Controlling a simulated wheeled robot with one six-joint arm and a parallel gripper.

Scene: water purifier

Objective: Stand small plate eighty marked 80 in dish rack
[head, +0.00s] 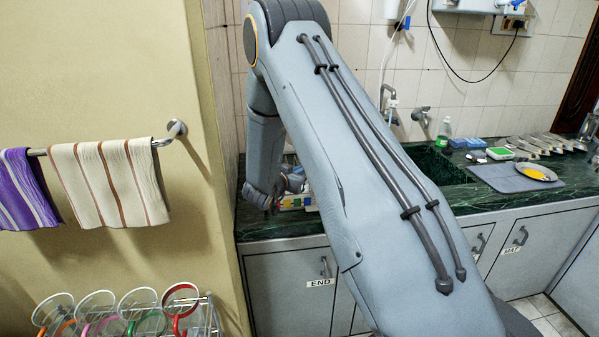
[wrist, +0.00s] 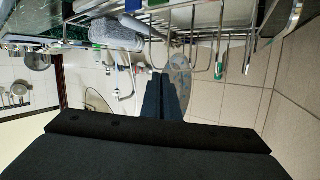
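In the wrist view, which looks upside down, a grey speckled round plate (wrist: 181,82) shows narrow and steeply turned. My gripper's (wrist: 165,80) two dark fingers lie close together and appear shut on this plate. The right finger covers part of it; no 80 mark is readable. The plate's far edge is close to the wires of the dish rack (wrist: 203,32); I cannot tell whether they touch. In the head view my gripper (head: 290,182) is at the left end of the counter, just by the rack (head: 297,203), which my arm partly hides.
A grey ribbed item (wrist: 133,23) is in or by the rack. The tiled wall is close on one side. The green counter (head: 440,170) carries a bottle (head: 443,133), boxes, and a mat (head: 512,180) with a yellow-topped plate (head: 538,173). A towel rail (head: 100,146) is at left.

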